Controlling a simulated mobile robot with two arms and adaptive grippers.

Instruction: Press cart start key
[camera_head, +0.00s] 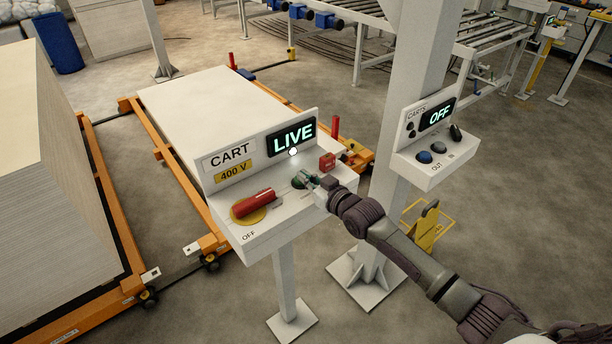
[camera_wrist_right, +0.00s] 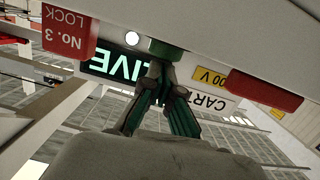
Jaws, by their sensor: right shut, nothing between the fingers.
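The cart control box (camera_head: 285,219) stands on a post, with a CART 400 V label and a lit display (camera_head: 293,136) reading LIVE. A green key (camera_head: 299,182) sits on its top face, partly hidden by my right gripper (camera_head: 312,181). In the right wrist view the green key (camera_wrist_right: 165,48) is right at the closed fingertips (camera_wrist_right: 163,68). The tips look in contact with it; I cannot tell how far it is pushed in. A white lamp (camera_head: 293,152) glows below the display. My left gripper is out of view.
A red handle (camera_head: 255,202) lies left of the key, near OFF. A red No. 3 LOCK block (camera_head: 327,161) is right of it. A second box (camera_head: 433,168) reading OFF hangs on a column. Orange-framed carts with board stacks stand behind and left.

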